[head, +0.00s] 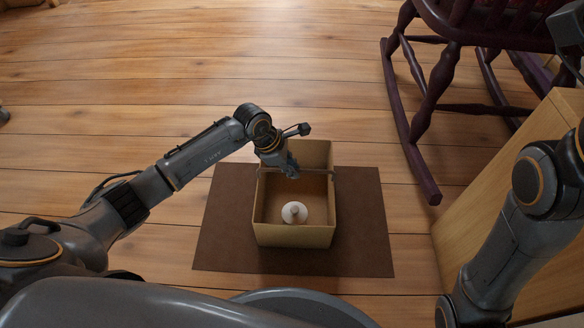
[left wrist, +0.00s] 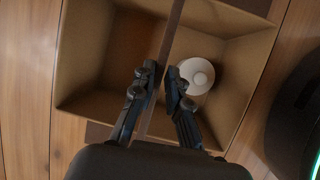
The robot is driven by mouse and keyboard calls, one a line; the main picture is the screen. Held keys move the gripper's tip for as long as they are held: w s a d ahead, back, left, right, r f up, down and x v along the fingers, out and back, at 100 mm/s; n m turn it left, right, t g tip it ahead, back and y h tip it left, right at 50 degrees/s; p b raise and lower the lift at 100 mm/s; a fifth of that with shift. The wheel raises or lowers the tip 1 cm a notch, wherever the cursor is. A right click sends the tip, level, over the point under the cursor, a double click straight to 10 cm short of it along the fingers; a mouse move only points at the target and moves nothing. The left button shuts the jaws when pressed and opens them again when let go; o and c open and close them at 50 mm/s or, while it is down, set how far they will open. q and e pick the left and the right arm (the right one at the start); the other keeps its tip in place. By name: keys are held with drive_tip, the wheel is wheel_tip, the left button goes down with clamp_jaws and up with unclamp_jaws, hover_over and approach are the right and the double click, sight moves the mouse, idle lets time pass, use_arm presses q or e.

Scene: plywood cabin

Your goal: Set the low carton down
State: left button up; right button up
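The low carton (head: 293,236) is an open tan box over the brown mat in the middle of the head view. I cannot tell whether its base touches the mat. A thin brown bar handle (head: 318,172) spans its top. A white round object with a knob (head: 294,212) lies inside; it also shows in the left wrist view (left wrist: 197,75). My left gripper (head: 291,172) is over the carton. In the left wrist view its fingers (left wrist: 161,72) sit close on both sides of the handle (left wrist: 172,30), shut on it. My right gripper is out of view.
The brown mat (head: 360,225) lies on the plank floor (head: 200,60), with bare mat around the carton. A dark rocking chair (head: 428,100) stands at upper right. A light wooden furniture piece (head: 480,190) stands at right. The floor at upper left is clear.

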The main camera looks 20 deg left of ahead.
use_arm(q)
drive_tip(key=shift+o, duration=1.2)
